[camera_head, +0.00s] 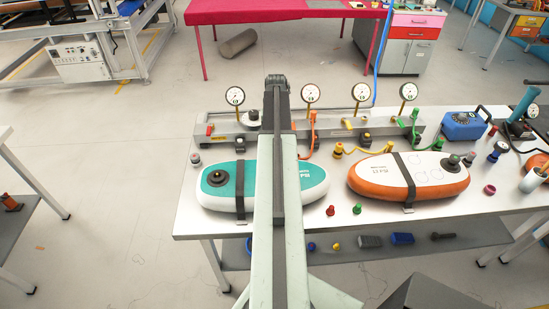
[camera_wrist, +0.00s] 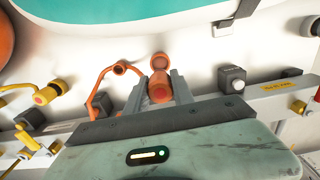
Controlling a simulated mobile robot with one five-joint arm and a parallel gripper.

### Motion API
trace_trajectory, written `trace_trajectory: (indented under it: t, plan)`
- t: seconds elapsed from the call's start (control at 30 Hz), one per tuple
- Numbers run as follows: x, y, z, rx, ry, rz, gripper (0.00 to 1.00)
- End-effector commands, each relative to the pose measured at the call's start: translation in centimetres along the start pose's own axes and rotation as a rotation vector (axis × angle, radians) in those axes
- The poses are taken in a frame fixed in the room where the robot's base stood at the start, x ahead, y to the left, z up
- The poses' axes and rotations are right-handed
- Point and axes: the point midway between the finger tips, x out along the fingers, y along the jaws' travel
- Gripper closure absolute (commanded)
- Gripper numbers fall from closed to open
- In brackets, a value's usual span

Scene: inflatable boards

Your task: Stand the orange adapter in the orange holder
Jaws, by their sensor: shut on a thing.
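In the wrist view, my gripper (camera_wrist: 160,88) is shut on the orange adapter (camera_wrist: 160,87), whose round end shows between the two grey fingers. A smaller orange cylindrical piece (camera_wrist: 158,62) shows just past the fingertips, against the white tabletop. I cannot tell whether it is the orange holder or part of the adapter, nor whether the two touch. In the head view, my arm hides the gripper, the adapter and any holder beneath.
An orange hose (camera_head: 311,131) hangs beside the gauge rail (camera_head: 225,131). A teal board (camera_head: 300,184) and an orange-white board (camera_head: 385,184) lie strapped on the white table. A red cap (camera_head: 330,210) and a green cap (camera_head: 357,209) stand near the front edge.

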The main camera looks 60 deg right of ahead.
Motion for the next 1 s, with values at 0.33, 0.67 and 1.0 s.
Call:
trace_trajectory:
  t: [0.33, 0.67, 1.0]
  plan:
    - [4.0, -0.1, 0.0, 0.0, 0.0, 0.0, 1.0]
    - [7.1, -0.1, 0.0, -0.001, 0.0, 0.0, 1.0]
    - [7.3, -0.2, 0.0, -0.001, 0.0, 0.0, 0.51]
